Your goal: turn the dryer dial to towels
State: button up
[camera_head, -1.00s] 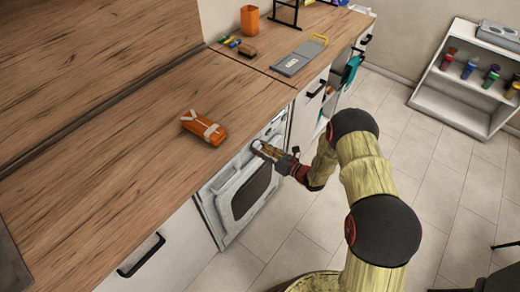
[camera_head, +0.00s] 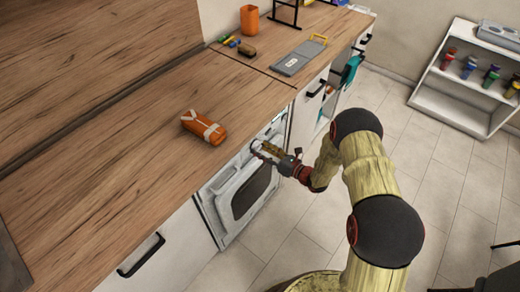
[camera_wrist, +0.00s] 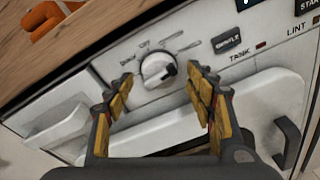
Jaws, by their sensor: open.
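The white dryer (camera_head: 222,204) stands under the wooden counter, its door closed. In the wrist view its panel carries a round white dial (camera_wrist: 155,66) with a dark mark on its right side. Small labels ring the dial, but they are too blurred to read surely, so I cannot tell which one it points to. My gripper (camera_wrist: 160,92) is open, with one yellow-padded finger on each side of the dial and slightly below it. The fingers appear apart from the dial. In the head view my gripper (camera_head: 262,150) is at the dryer's front panel, hiding the dial.
A dark button (camera_wrist: 226,39) and the labels TANK and LINT sit right of the dial. The dryer door handle (camera_wrist: 287,140) juts out below right. An orange strapped bundle (camera_head: 204,127) lies on the counter (camera_head: 110,150) above. The floor (camera_head: 300,250) in front is clear.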

jog(key=v, duration=1)
jog(key=shift+s+d, duration=0.2)
jog(key=shift+d, duration=0.15)
